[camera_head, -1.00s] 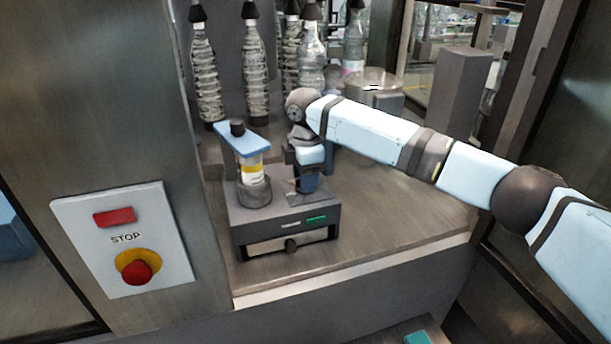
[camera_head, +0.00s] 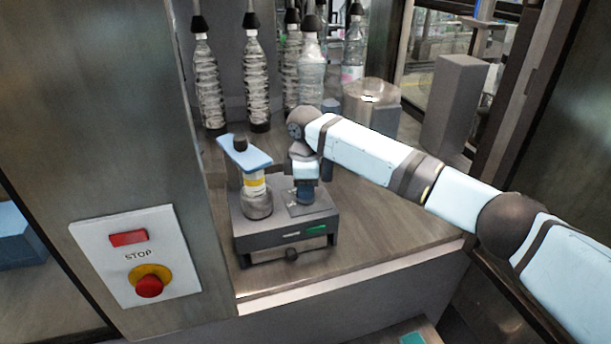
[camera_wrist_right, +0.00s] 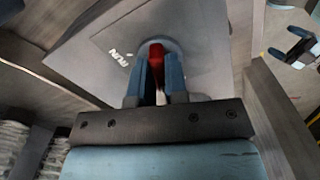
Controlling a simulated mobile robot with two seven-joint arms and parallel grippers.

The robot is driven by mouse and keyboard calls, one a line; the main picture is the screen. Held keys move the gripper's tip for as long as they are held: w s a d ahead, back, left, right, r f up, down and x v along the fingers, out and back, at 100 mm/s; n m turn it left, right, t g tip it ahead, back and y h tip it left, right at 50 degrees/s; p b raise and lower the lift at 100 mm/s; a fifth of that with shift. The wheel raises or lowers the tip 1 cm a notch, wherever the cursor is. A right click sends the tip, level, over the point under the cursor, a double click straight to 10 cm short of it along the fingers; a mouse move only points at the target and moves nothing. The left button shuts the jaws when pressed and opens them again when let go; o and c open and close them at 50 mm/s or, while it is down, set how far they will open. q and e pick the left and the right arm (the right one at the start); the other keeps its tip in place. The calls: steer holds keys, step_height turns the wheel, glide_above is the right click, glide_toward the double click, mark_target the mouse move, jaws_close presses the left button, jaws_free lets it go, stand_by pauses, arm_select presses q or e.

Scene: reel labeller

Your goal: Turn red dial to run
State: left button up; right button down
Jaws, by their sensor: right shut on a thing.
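The red dial (camera_wrist_right: 157,52) sits on a grey panel in the right wrist view, with "RUN" lettering (camera_wrist_right: 119,58) beside it. My right gripper (camera_wrist_right: 159,72) is shut on the dial, with a blue finger on each side of it. In the head view the right gripper (camera_head: 305,192) points down onto the top of the small grey labeller (camera_head: 262,240). The dial is hidden there by the gripper. My left gripper is not in view.
A blue lever arm (camera_head: 245,153) and a yellow-banded cylinder (camera_head: 256,200) stand on the labeller, left of the gripper. Several clear bottles (camera_head: 257,85) hang behind. A STOP plate with a red button (camera_head: 149,286) is at the left. The counter right of the labeller is clear.

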steer(key=m+p, duration=0.1)
steer(key=p, duration=0.1)
steer(key=m+p, duration=0.1)
steer(key=shift+s+r+m+p, duration=0.1)
steer(key=shift+r+m+p, duration=0.2)
steer(key=shift+m+p, duration=0.1)
steer(key=shift+f+m+p, duration=0.1)
steer(key=shift+m+p, duration=0.7)
steer(key=shift+m, duration=0.1)
steer(key=shift+f+m+p, duration=0.1)
steer(key=shift+m+p, duration=0.5)
steer(key=shift+m, duration=0.3)
steer(key=shift+f+m, duration=0.1)
steer(key=shift+m, duration=0.8)
steer(key=m, duration=0.2)
steer(key=shift+m, duration=0.4)
steer(key=m, duration=0.2)
steer(key=shift+m, duration=0.4)
steer(key=m, duration=0.3)
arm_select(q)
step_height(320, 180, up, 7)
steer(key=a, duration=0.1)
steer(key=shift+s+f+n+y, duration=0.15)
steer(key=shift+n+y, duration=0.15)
arm_select(e)
steer(key=shift+m, duration=1.9)
